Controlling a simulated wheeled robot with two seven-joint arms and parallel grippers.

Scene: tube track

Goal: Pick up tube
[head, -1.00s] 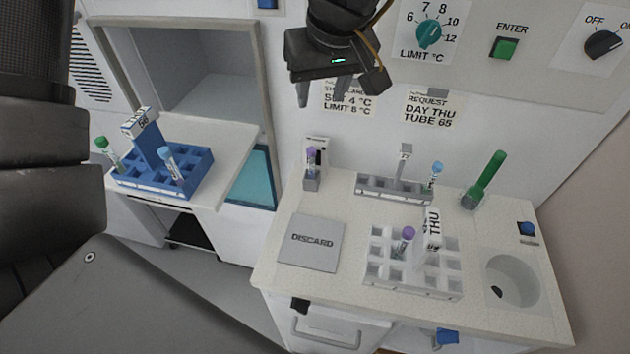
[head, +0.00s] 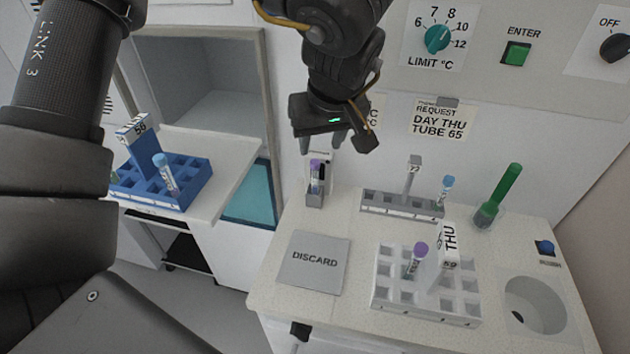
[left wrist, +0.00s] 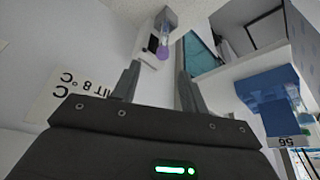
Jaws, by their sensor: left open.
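A purple-capped tube (head: 315,176) stands in a small grey single holder (head: 315,200) at the back of the white counter. It also shows in the left wrist view (left wrist: 163,46), beyond the fingers. My left gripper (head: 322,149) points down just above this tube, open and empty, its fingers apart from it. Another purple-capped tube (head: 416,259) leans in the white rack (head: 388,297) marked THU. A blue-capped tube (head: 445,190) stands in the grey back rack (head: 385,203). Another blue-capped tube (head: 165,172) leans in the blue rack (head: 195,185) at left. My right gripper is not in view.
A grey DISCARD plate (head: 313,275) lies on the counter. A green tube-like piece (head: 500,195) stands tilted at the back right, near a round basin (head: 535,300). The wall panel has a LIMIT dial (head: 437,38) and a green ENTER button (head: 516,54).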

